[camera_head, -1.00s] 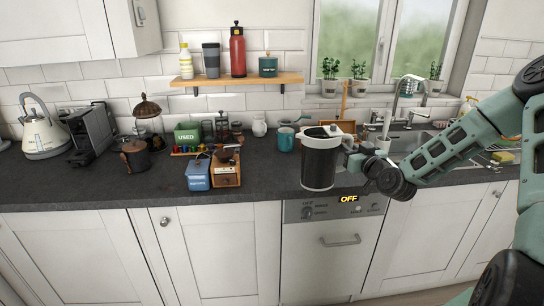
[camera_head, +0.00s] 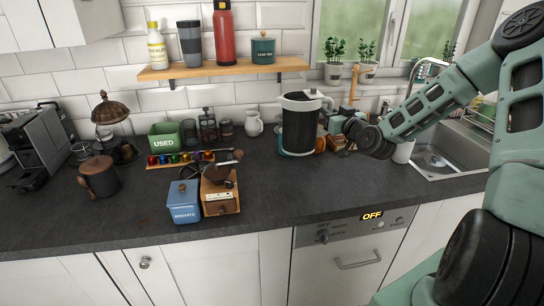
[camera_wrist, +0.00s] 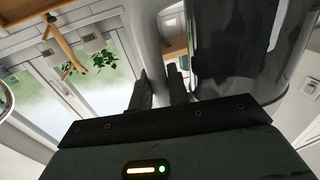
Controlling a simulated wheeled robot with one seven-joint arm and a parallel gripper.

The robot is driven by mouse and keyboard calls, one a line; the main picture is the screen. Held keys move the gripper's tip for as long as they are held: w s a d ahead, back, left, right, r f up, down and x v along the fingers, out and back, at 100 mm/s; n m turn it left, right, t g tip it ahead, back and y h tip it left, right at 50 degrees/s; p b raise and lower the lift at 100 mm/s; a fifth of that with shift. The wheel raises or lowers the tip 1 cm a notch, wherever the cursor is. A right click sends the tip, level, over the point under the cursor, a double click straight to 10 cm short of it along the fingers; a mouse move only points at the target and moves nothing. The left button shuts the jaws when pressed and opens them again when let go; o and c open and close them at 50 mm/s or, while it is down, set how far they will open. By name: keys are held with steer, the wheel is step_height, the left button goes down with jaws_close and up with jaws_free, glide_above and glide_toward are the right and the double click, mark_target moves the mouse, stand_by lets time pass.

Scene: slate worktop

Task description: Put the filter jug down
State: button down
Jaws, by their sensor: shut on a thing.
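The filter jug (camera_head: 299,127) is a dark, see-through jug with a white lid and a white handle on its right. It stands upright in the head view, over the back part of the slate worktop (camera_head: 270,190). My gripper (camera_head: 346,127) reaches in from the right and is shut on the jug's handle. In the wrist view the two dark fingers (camera_wrist: 160,92) close around the pale handle, with the jug's dark body (camera_wrist: 235,50) at the right. I cannot tell whether the jug's base touches the worktop. It hides part of an orange-rimmed item behind it.
A wooden coffee grinder (camera_head: 219,194), a blue biscuit tin (camera_head: 185,202) and a brown mug (camera_head: 98,177) stand to the left. A white jug (camera_head: 253,123) is close left of the filter jug. The sink (camera_head: 440,155) is at right. The worktop in front is bare.

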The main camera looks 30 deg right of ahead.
steer(key=shift+w+f, duration=0.2)
steer(key=shift+f, duration=0.05)
step_height(320, 180, down, 9)
steer(key=p, duration=0.2)
steer(key=shift+f, duration=0.2)
steer(key=shift+f, duration=0.2)
steer(key=c, duration=1.4)
jaws_free()
steer(key=shift+o, duration=0.3)
steer(key=shift+r, duration=0.15)
